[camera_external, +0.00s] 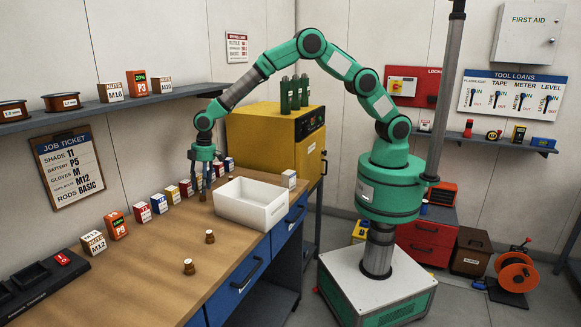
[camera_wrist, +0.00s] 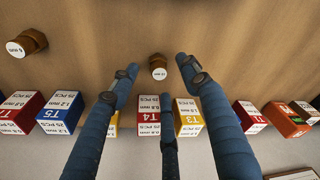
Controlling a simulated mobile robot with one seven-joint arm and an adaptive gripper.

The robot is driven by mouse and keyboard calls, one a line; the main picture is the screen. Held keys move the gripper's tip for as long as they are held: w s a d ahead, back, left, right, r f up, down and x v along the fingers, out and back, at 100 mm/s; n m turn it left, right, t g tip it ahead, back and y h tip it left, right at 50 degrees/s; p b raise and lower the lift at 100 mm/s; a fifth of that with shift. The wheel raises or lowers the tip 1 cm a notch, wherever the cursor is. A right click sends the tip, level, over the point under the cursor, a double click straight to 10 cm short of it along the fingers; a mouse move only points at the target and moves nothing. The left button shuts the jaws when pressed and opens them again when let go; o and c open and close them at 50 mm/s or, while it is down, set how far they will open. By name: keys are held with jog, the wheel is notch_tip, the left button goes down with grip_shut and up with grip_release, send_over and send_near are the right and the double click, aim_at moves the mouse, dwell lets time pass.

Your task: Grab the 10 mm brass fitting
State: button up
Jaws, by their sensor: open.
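The brass fitting marked 10 mm (camera_wrist: 158,62) stands on the wooden bench in the wrist view, with its white label facing the camera. My gripper (camera_external: 203,186) is open, its fingers pointing down over the bench by the row of small boxes. In the wrist view the fitting lies between the tips of the two outer fingers, apart from both, and the third finger is below it in the picture. Nothing is held. Another brass fitting (camera_wrist: 36,40), its label seeming to read 6 mm, lies at upper left. Two fittings (camera_external: 210,237) (camera_external: 189,268) stand nearer the bench front.
A white open bin (camera_external: 258,222) stands right of my gripper. Small labelled boxes, including red T4 (camera_wrist: 148,117) and yellow T3 (camera_wrist: 187,119), line the bench's back close to my fingers. A dark charger (camera_external: 40,283) sits at left. The bench's middle (camera_external: 150,245) is clear.

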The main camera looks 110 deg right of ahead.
jog(key=shift+w+f, duration=0.15)
jog(key=shift+f, duration=0.75)
jog(key=shift+w+f, duration=0.1)
jog(key=shift+f, duration=0.75)
grip_shut()
